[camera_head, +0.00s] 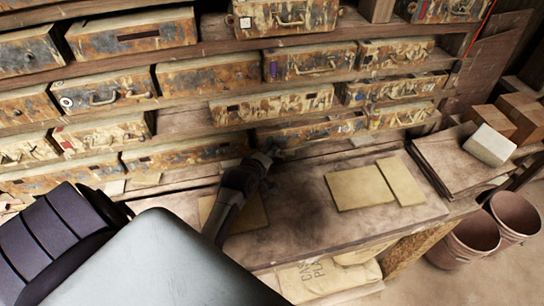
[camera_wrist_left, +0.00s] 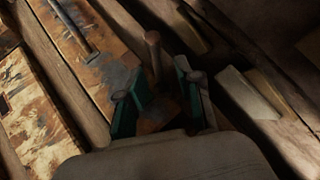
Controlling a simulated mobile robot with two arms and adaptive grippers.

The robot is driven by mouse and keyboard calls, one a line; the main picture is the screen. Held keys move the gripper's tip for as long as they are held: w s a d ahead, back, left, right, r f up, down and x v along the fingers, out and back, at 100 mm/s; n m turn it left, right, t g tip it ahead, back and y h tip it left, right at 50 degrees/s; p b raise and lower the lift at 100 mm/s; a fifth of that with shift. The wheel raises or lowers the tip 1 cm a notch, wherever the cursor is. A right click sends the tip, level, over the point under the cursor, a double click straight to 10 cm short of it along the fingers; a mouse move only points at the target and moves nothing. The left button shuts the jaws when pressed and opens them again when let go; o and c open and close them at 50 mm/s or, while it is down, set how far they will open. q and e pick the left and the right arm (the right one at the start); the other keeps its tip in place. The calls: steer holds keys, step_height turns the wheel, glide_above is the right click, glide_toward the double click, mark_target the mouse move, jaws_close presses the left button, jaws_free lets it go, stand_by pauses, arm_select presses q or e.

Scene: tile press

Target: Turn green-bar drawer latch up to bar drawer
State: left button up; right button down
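My left gripper (camera_head: 274,152) is at the lower left end of a worn, rust-stained drawer (camera_head: 312,131) in the lower rack. In the left wrist view the left gripper (camera_wrist_left: 160,103) is open, its two teal fingers apart. A short brown rod (camera_wrist_left: 153,55), possibly a latch, stands between and just beyond the fingers; I cannot tell whether they touch it. A stained drawer front (camera_wrist_left: 85,62) with a bar handle (camera_wrist_left: 72,25) lies to the left. A green spot near the fingertips in the head view may be a drawer bar or a finger; I cannot tell. My right gripper is out of view.
Other metal drawers (camera_head: 104,92) fill the wooden rack above and to the left. Tan tiles (camera_head: 360,187) lie on the bench (camera_head: 310,228) below. A pale block (camera_head: 490,145) and pinkish buckets (camera_head: 467,240) stand at the right.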

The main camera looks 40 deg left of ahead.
arm_select(q)
steer(key=v, duration=1.2)
